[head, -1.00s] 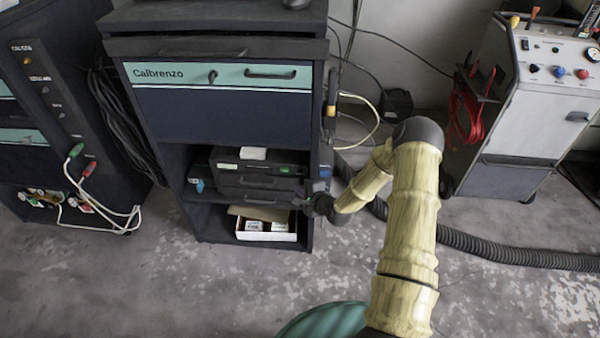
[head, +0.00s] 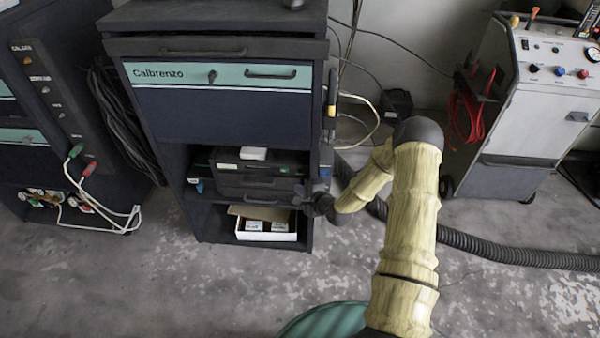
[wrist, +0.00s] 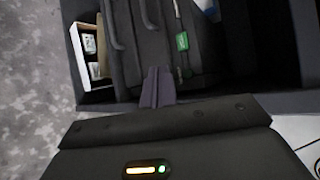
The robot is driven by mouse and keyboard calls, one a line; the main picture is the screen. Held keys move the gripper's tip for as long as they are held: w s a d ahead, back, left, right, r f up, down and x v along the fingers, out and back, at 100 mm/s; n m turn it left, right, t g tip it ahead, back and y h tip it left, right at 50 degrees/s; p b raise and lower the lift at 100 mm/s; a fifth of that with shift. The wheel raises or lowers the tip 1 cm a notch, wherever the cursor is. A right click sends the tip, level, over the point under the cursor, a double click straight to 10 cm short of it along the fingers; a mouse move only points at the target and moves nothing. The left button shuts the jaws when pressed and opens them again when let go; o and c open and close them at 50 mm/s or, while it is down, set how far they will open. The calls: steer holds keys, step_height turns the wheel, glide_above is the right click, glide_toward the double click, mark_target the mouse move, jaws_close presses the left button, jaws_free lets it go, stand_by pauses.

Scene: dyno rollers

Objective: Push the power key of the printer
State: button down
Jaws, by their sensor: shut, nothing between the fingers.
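The printer (head: 258,178) is a dark, boxy unit on the cabinet's open shelf, with a white item on top. In the wrist view the printer's dark front (wrist: 150,40) appears turned on its side. A small lit green patch (wrist: 182,41) shows on it, up and right of my fingertips; I cannot tell whether it is the power key or an indicator. My gripper (wrist: 157,72) is shut and empty, in front of the printer's face. In the head view my gripper (head: 308,199) is at the printer's right end, partly hidden by its own wrist; contact cannot be told.
An open carton (head: 267,236) with small white boxes sits below the printer. The Calbrenzo cabinet (head: 220,120) surrounds the shelf, its right side post close to my wrist. A ribbed hose (head: 500,255) and a white wheeled cart (head: 535,120) are to the right.

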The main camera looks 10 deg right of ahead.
stand_by(0.4)
steer(key=s+m+b, duration=0.1)
steer(key=m+b, duration=0.3)
steer(key=m, duration=0.8)
steer(key=s+a+m+b, duration=0.1)
steer(key=m+b, duration=0.3)
steer(key=m, duration=0.8)
steer(key=s+m+b, duration=0.2)
steer(key=m+b, duration=0.2)
steer(key=m, duration=0.8)
steer(key=shift+s+a, duration=0.1)
steer(key=shift+a, duration=0.05)
